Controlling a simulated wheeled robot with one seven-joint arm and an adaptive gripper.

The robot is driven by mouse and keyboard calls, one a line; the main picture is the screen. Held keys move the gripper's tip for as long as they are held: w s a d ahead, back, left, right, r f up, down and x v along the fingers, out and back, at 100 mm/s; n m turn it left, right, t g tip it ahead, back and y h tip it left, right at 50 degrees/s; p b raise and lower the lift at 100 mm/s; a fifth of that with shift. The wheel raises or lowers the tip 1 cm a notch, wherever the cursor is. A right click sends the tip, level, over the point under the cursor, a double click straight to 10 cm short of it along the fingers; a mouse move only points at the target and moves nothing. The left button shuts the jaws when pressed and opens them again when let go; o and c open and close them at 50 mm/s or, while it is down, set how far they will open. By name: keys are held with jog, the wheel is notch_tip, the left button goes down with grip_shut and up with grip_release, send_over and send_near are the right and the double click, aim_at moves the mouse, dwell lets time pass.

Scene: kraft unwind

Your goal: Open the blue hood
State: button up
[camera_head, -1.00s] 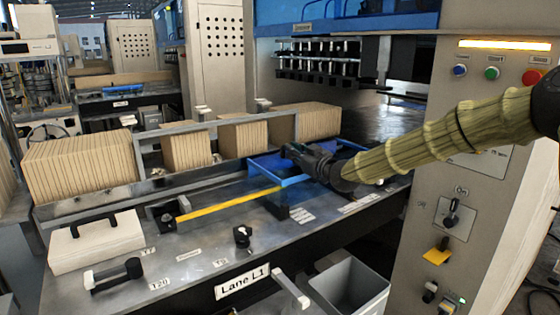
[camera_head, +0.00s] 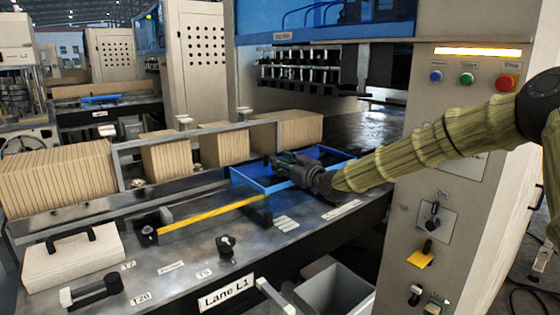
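A blue see-through hood (camera_head: 330,16) spans the top of the pale machine at the upper middle of the head view. Its upper part is cut off by the picture edge. Dark tooling hangs below it. My gripper (camera_head: 277,162) is low over the lane table, well below the hood and apart from it. It is at a blue open frame or tray (camera_head: 240,184) on the table; I cannot tell whether they touch. The dark fingers are small and seen from the side, so their opening is unclear.
A control panel (camera_head: 463,110) with blue, green and red buttons stands at the right, behind my arm. Brown card stacks (camera_head: 60,180) line a metal rail. A yellow bar (camera_head: 212,216), a white handled block (camera_head: 75,257) and knobs sit on the table. A grey bin (camera_head: 335,291) is below.

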jog(key=v, duration=1)
jog(key=shift+s+r, duration=0.15)
jog(key=shift+r, duration=0.15)
jog(key=shift+f, duration=0.1)
